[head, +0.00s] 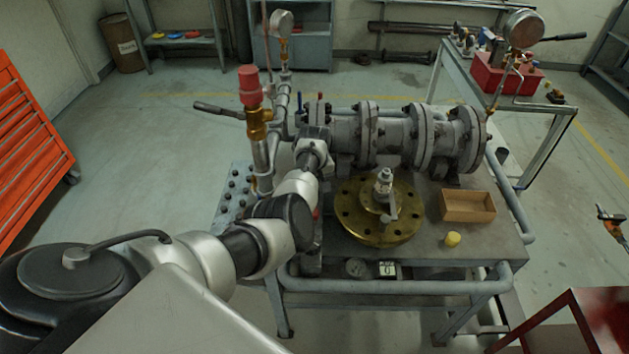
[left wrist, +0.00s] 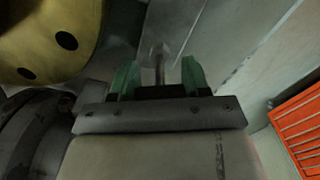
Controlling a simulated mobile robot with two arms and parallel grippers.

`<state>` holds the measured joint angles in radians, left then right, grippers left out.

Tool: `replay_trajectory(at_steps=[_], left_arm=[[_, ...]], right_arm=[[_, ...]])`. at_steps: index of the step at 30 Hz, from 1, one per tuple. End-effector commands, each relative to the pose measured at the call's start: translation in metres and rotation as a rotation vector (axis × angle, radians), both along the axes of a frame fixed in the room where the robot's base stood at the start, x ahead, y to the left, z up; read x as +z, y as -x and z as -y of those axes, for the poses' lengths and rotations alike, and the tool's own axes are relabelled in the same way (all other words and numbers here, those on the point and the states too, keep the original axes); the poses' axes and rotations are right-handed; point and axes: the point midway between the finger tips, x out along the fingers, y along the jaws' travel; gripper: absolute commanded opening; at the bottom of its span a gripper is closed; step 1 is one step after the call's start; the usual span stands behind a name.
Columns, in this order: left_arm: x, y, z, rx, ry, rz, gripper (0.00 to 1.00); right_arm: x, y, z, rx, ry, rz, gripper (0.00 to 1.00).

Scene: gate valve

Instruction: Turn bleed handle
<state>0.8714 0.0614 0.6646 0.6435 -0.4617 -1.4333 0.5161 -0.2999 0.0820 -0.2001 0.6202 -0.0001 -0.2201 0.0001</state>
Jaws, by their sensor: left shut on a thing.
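My left arm crosses the head view from the lower left and ends at the wrist (head: 313,150) beside the grey flanged valve body (head: 345,130). Its fingers are hidden there. In the left wrist view my left gripper (left wrist: 159,78) has green fingertips on both sides of a small grey metal stem with a wider end (left wrist: 159,60), and is shut on it. I take this for the bleed handle; most of it is hidden. My right gripper is not in view.
A brass flange (head: 352,222) lies on the bench (head: 425,243), right of my left arm; it also shows in the left wrist view (left wrist: 60,15). A wooden box (head: 468,207) and a yellow cap (head: 453,239) stand there. A red-topped pipe (head: 250,88) rises left of the wrist.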

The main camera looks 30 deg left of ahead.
Motion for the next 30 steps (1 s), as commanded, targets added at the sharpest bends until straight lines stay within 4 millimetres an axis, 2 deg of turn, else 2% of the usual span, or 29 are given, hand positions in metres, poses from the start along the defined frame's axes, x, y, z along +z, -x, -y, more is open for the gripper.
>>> replay_trajectory(at_steps=[6,15,30], left_arm=[[0.002,0.0,-0.001,-0.179,-0.001,0.0,0.23],[0.002,-0.001,-0.001,-0.347,-0.001,0.002,0.23],[0.001,-0.001,-0.001,-0.419,-0.001,0.004,0.23]], right_arm=[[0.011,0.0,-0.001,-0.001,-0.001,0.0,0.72],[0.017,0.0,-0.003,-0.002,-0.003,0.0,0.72],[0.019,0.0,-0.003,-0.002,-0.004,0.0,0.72]])
